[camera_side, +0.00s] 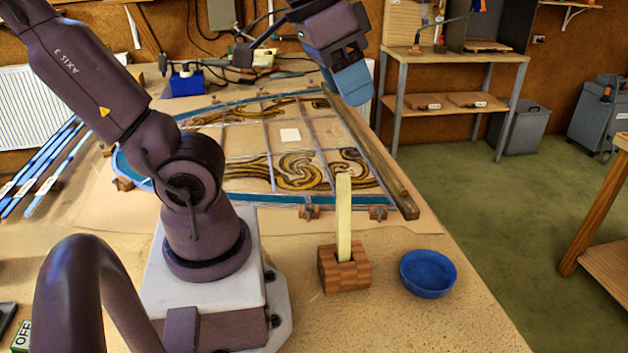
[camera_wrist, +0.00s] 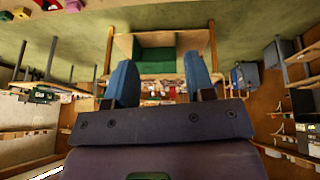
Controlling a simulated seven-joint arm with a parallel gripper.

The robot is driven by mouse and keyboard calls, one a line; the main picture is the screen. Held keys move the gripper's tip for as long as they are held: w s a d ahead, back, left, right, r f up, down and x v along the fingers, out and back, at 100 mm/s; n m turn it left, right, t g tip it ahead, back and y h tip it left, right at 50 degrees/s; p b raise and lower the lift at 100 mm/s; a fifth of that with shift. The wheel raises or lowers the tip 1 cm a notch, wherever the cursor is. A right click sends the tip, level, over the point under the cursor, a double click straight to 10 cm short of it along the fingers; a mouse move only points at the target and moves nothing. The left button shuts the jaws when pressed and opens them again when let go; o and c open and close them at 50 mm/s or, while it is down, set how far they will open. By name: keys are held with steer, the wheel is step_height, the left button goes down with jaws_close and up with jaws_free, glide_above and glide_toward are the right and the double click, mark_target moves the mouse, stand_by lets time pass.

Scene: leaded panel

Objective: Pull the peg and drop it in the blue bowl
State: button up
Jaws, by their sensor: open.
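The pale yellow peg (camera_side: 343,215) stands upright in a reddish-brown wooden block (camera_side: 345,268) near the front of the table in the side view. The blue bowl (camera_side: 428,274) sits to the right of the block, a little apart from it, and looks empty. My gripper (camera_side: 350,92) is high above the far part of the table, well behind and above the peg. Its two blue fingers also show in the wrist view (camera_wrist: 160,85), spread apart with nothing between them. The peg, block and bowl are not in the wrist view.
A leaded panel (camera_side: 235,137) lies on the table behind the block, with a wooden bar (camera_side: 370,150) along its right side and small wooden blocks at its edges. Blue strips (camera_side: 45,165) lie at the left. The table top around the block and bowl is clear.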

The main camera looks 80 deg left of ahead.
steer(key=w+a+f+n+g+h, duration=0.2)
steer(key=a+f+n+g, duration=0.4)
steer(key=a+f+n, duration=0.55)
steer(key=s+a+r+n+y, duration=0.1)
steer(key=a+r+n+y, duration=0.25)
steer(key=r, duration=0.25)
steer(key=s+a+r+n+y, duration=0.2)
steer(key=a+r+n+y, duration=0.15)
steer(key=r, duration=0.35)
glide_toward(309, 208)
steer(key=shift+t, duration=0.4)
steer(key=shift+s+x, duration=0.2)
steer(key=shift+x, duration=2.15)
steer(key=shift+s+x, duration=0.15)
steer(key=shift+x, duration=2.2)
